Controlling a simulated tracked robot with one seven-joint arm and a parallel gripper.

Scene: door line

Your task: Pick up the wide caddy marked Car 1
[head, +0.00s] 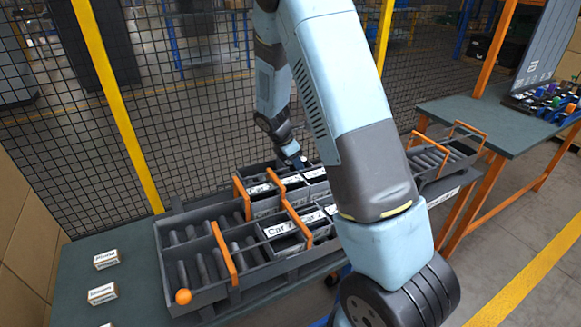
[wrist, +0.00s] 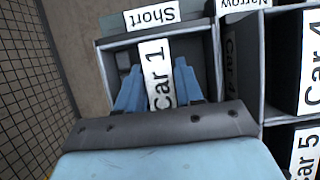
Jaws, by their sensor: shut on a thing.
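The caddy marked Car 1 (wrist: 157,72) shows in the wrist view, its white label running between my two blue fingers. My gripper (wrist: 158,88) is shut on it, with one finger on each side of the label. Grey walls surround the fingers, and a label reading Short (wrist: 152,15) lies beyond the far wall. In the head view my gripper (head: 299,163) is low over the back row of the dark rack (head: 205,293). My arm hides part of the rack, and I cannot make out the Car 1 label there. The caddy's underside is hidden.
Caddies marked Car 4 (wrist: 312,62) and Car 5 (wrist: 305,152) stand close by on the right in the wrist view. Orange hoops (head: 222,252) rise from the rack. A mesh fence (head: 185,110) stands behind. Small labelled boxes (head: 102,293) lie on the bench at left.

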